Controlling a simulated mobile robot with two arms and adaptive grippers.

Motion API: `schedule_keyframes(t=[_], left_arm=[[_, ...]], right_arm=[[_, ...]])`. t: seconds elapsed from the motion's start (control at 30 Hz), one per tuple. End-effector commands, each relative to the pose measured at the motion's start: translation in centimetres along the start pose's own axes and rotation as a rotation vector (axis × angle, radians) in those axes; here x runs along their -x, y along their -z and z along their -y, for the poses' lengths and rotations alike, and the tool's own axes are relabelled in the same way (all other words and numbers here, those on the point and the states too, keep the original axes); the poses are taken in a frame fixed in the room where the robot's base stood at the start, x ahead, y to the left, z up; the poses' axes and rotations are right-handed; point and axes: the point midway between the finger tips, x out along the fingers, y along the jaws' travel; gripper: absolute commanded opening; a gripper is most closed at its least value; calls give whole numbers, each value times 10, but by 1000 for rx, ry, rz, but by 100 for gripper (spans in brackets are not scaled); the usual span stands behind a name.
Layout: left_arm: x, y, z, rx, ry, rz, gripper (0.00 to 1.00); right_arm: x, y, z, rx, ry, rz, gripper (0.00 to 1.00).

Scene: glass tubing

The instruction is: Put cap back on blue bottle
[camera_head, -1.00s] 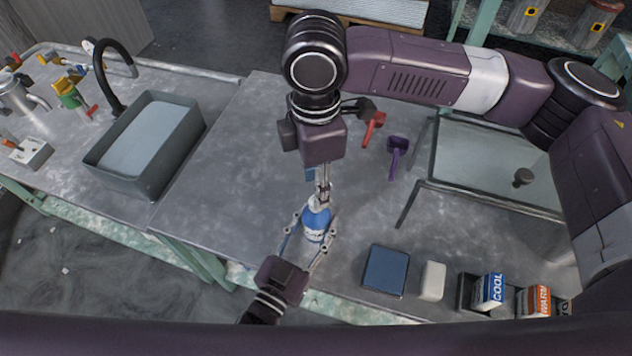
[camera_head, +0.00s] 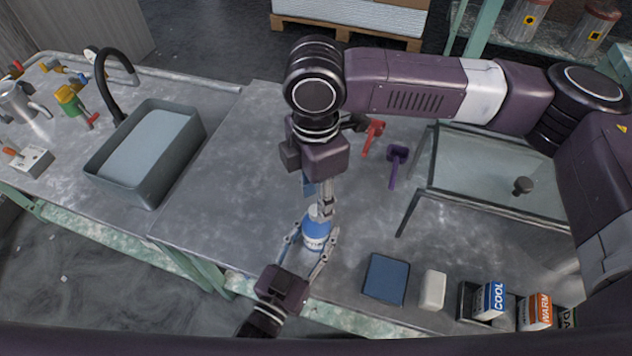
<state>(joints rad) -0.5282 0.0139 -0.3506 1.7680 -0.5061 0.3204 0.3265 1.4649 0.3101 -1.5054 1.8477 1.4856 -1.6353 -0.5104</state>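The blue bottle (camera_head: 315,236), with a white label band, stands upright near the front edge of the grey bench. My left gripper (camera_head: 313,230) comes in from the front with one finger on each side of the bottle and appears shut on it. My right gripper (camera_head: 326,208) points down from above, its fingertips at the top of the bottle. The fingertips are close together and hide the bottle's mouth. I cannot make out the cap or tell whether it is between the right fingers.
A blue block (camera_head: 386,279), a white block (camera_head: 433,290) and boxes marked COOL (camera_head: 490,300) and WARM (camera_head: 535,312) lie to the right. A red tool (camera_head: 373,133) and a purple tool (camera_head: 396,163) lie behind. A grey basin (camera_head: 190,150) is at left. The bench between is clear.

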Motion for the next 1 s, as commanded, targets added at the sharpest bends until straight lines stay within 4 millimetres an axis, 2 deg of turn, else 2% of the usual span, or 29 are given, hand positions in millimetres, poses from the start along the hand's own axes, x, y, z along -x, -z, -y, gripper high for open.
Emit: schedule_keyframes(t=[0.2, 0.57, 0.9, 1.0], left_arm=[[0, 0, 0, 0, 0, 1, 0], [0, 0, 0, 0, 0, 1, 0], [0, 0, 0, 0, 0, 1, 0], [0, 0, 0, 0, 0, 1, 0]], right_arm=[[-24, 0, 0, -1, -1, -1, 36], [-28, 0, 0, 0, -1, 0, 36], [-28, 0, 0, 0, -1, 0, 0], [-28, 0, 0, -1, -1, 0, 0]])
